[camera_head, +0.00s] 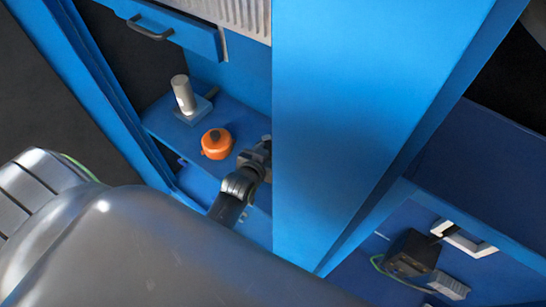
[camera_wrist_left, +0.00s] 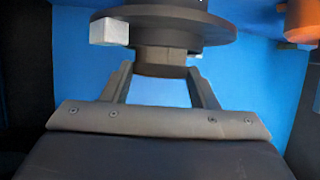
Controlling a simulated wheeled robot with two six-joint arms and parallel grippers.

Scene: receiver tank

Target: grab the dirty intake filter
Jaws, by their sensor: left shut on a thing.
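My left gripper (camera_head: 257,157) reaches into the blue cabinet, and its tip is partly hidden by the wide blue panel in the head view. In the left wrist view the left gripper (camera_wrist_left: 162,70) is shut on the narrow neck of a dark grey round part, apparently the dirty intake filter (camera_wrist_left: 160,22). A broad dark disc sits just beyond the fingertips, with a small light grey block (camera_wrist_left: 109,31) at its left. The filter cannot be made out in the head view. My right gripper is not in view.
On the blue shelf (camera_head: 160,122), an orange round part (camera_head: 216,144) sits left of the gripper. A pale cylinder (camera_head: 183,94) stands on a blue block behind it. The wide blue panel (camera_head: 350,110) is close on the right. A dark box (camera_head: 410,255) lies lower right.

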